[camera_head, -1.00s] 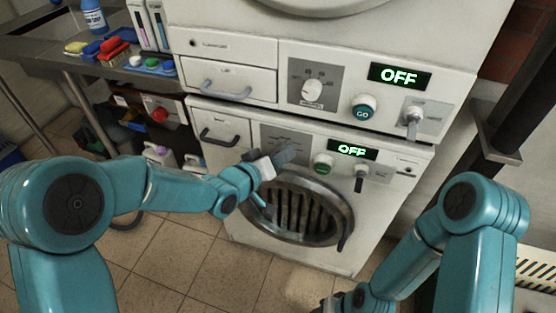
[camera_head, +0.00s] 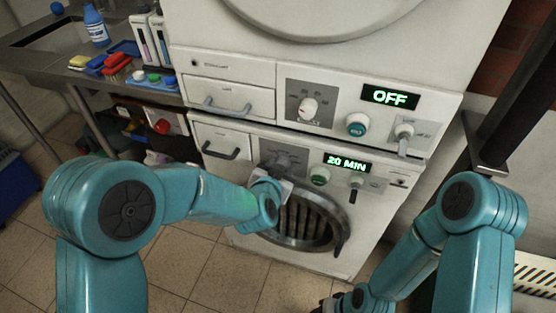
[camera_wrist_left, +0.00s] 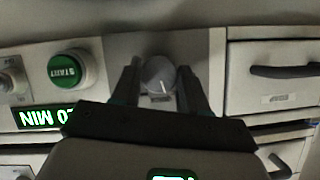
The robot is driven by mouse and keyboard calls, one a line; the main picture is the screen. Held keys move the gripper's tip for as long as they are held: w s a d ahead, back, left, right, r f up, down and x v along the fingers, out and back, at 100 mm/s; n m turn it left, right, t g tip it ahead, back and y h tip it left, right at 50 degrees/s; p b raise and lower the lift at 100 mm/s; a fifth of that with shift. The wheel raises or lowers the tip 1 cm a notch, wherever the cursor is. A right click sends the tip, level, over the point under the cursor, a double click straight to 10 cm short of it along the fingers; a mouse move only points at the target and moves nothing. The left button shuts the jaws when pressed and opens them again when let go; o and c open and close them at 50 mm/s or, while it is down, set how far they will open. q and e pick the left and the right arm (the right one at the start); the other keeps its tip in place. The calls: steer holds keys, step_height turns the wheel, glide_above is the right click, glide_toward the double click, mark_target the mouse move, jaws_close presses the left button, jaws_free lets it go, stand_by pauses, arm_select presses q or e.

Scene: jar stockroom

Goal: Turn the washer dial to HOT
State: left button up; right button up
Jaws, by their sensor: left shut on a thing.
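Two white machines are stacked. My left gripper (camera_head: 280,166) is at the lower machine's control panel, and in the head view it hides most of the dial there. In the left wrist view, the round grey dial (camera_wrist_left: 158,74) sits between the two dark fingers of my left gripper (camera_wrist_left: 159,84), which is shut on it. The dial has a white pointer mark; its labels are not readable. The lower display (camera_head: 348,162) reads 20 MIN. The upper machine's white dial (camera_head: 308,108) is free, and its display (camera_head: 390,96) reads OFF. My right gripper (camera_head: 337,302) is low at the bottom edge, its jaws unclear.
A green START button (camera_wrist_left: 72,69) and a lever (camera_head: 356,187) are beside the lower display. A round grilled door (camera_head: 308,225) is below. Drawers are left of each panel. A metal counter with bottles and brushes stands at left. The floor in front is clear.

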arm_select(q)
steer(key=shift+d+f+m+t+y+b, duration=0.1)
steer(key=shift+m+t+y+b, duration=0.25)
steer(key=shift+m+t+y, duration=1.4)
steer(key=shift+d+f+m+t+y+b, duration=0.15)
steer(key=shift+m+t+b, duration=0.2)
steer(key=shift+m, duration=2.75)
steer(key=shift+d+f+m+t+y+b, duration=0.1)
steer(key=shift+m+t+y+b, duration=0.2)
steer(key=shift+m+t+y, duration=1.45)
steer(key=shift+m+g+h, duration=0.55)
steer(key=shift+m+h, duration=0.25)
steer(key=shift+h, duration=0.05)
steer(key=o, duration=1.1)
steer(key=shift+c, duration=0.2)
steer(key=shift+s, duration=0.1)
